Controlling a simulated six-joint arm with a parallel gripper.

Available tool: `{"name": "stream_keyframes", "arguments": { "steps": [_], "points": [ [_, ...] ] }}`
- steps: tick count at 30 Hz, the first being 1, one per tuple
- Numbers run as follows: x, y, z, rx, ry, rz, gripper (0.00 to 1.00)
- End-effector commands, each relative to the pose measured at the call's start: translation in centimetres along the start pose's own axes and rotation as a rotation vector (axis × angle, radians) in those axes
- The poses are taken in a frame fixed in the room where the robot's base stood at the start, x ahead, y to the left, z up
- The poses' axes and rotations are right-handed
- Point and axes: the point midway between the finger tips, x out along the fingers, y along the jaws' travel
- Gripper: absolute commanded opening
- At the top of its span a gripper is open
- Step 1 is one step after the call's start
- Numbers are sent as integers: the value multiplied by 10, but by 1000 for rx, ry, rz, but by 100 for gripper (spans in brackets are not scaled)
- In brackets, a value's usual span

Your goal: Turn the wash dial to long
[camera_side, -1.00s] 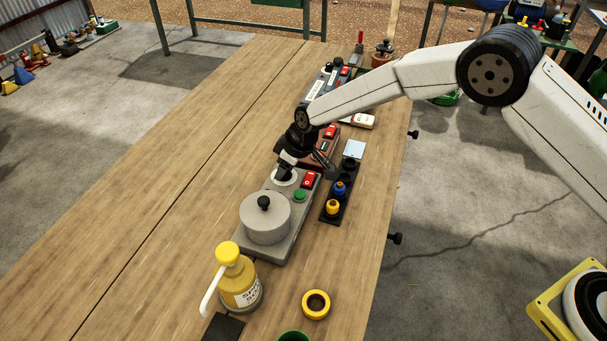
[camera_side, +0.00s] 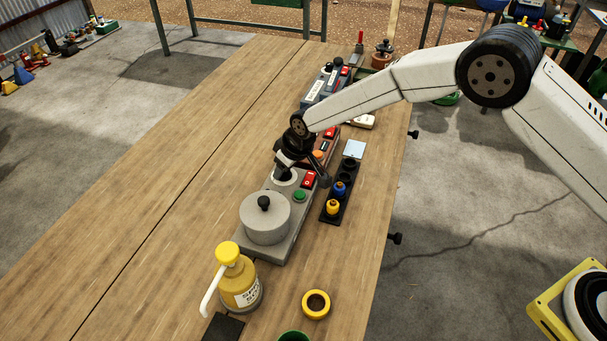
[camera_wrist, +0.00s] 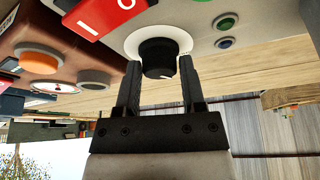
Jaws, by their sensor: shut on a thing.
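The wash dial (camera_wrist: 158,58) is a black knob on a white round plate (camera_wrist: 177,33) on the grey washer unit (camera_side: 281,234). In the side view the plate (camera_side: 285,177) shows, and my gripper covers most of the knob. My gripper (camera_wrist: 159,70) is shut on the dial, one finger on each side of it in the wrist view. In the side view my gripper (camera_side: 284,166) comes down on the dial at a tilt. A small white mark shows near the knob's right edge. The setting words, including long, cannot be read.
On the grey unit, a red rocker switch (camera_side: 309,180), green button (camera_side: 300,196) and grey lidded drum (camera_side: 265,222) are close by. A black tray (camera_side: 340,198) with coloured pegs lies right. A soap pump bottle (camera_side: 239,283) stands in front. The table's left is clear.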

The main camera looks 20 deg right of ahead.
Motion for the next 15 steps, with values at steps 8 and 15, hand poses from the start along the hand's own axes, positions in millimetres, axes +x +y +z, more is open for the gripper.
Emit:
{"name": "stream_keyframes", "arguments": {
  "steps": [8,15],
  "points": [
    [0,-1,1,134,-3,57,0],
    [0,-2,0,253,-3,107,0]
  ]
}}
